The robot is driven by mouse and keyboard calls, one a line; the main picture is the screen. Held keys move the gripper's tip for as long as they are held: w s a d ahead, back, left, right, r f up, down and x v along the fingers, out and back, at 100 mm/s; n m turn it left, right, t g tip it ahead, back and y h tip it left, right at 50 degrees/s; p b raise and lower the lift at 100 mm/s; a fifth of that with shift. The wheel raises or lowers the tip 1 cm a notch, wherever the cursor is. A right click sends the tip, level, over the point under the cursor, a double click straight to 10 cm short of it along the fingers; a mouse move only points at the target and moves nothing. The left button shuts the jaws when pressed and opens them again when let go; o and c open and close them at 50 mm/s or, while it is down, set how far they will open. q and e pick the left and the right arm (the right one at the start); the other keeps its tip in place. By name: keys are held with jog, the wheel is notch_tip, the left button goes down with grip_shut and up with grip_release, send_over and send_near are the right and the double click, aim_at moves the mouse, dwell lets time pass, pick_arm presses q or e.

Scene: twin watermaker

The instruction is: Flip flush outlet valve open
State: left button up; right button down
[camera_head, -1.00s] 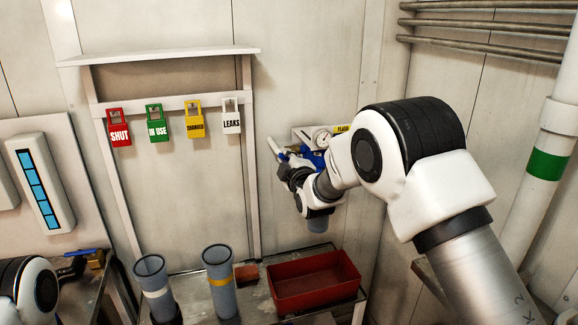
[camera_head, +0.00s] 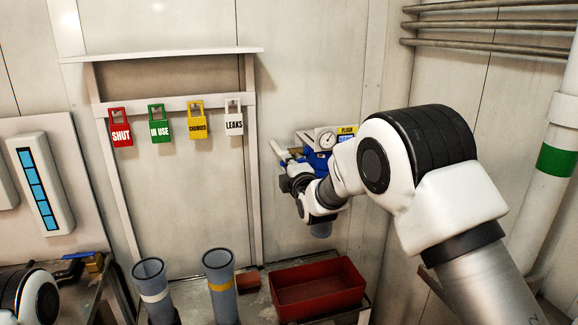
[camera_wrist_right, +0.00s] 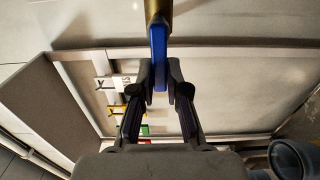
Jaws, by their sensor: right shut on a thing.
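The flush panel (camera_head: 347,131), with a round gauge and a yellow label, is on the back wall behind my right arm. Blue valve parts (camera_head: 318,160) show just below the gauge. In the wrist view a blue lever (camera_wrist_right: 158,55) extends from a brass fitting (camera_wrist_right: 158,10) at the top. My right gripper (camera_wrist_right: 160,77) is shut on this blue lever, its fingertips on either side. In the head view the right gripper (camera_head: 284,163) is at the panel's lower left, small and partly hidden by its wrist. My left gripper is out of view.
Red, green, yellow and white tags (camera_head: 161,122) hang on a rail to the left. Two grey cylinders (camera_head: 221,285) and a red tray (camera_head: 318,288) are below. Another blue-handled brass valve (camera_head: 95,262) is at lower left. Pipes line the right wall.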

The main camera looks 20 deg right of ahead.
jog(key=shift+a+f, duration=0.1)
jog(key=shift+f, duration=0.35)
jog(key=c, duration=1.4)
grip_release()
jog(key=shift+s, duration=0.1)
jog(key=shift+c, duration=0.2)
jog(key=shift+a+r, duration=0.15)
jog(key=shift+r, duration=0.1)
jog(key=s, duration=1.2)
jog(key=shift+d, duration=0.25)
